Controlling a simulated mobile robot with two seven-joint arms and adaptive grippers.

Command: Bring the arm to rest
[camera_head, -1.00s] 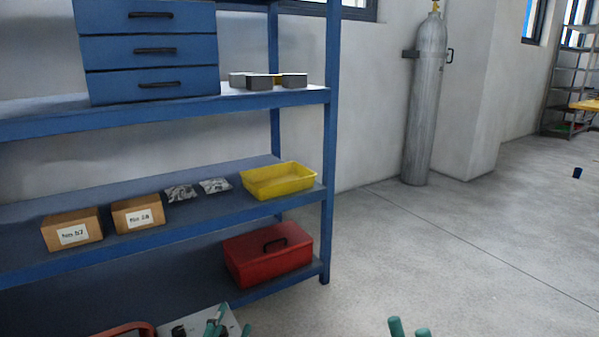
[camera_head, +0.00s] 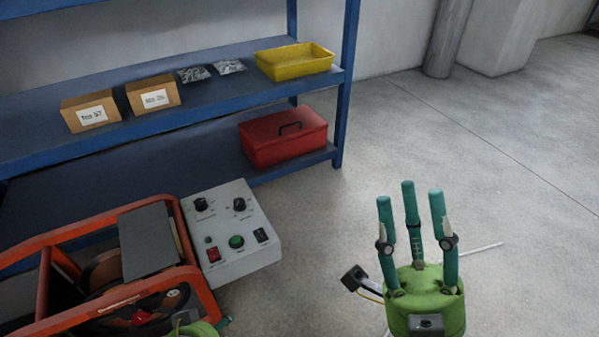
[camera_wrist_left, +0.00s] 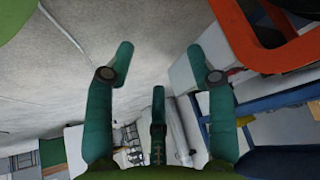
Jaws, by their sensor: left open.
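My right gripper (camera_head: 411,196) stands upright at the lower right of the head view. Its three teal fingers point up from a green body and are apart, with nothing between them. It is over the bare floor side, away from the shelf. My left gripper (camera_wrist_left: 160,52) fills the left wrist view with its teal fingers spread wide and nothing between them. In the head view, only a green part low at the bottom edge may belong to it; its fingers are not clear there.
An orange-framed machine (camera_head: 180,232) with a grey control box (camera_head: 232,262) stands at the lower left. Behind it is a blue shelf (camera_head: 215,105) with cardboard boxes (camera_head: 90,112), a yellow tray (camera_head: 295,68) and a red case (camera_head: 270,152). Floor (camera_head: 490,160) at right is clear.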

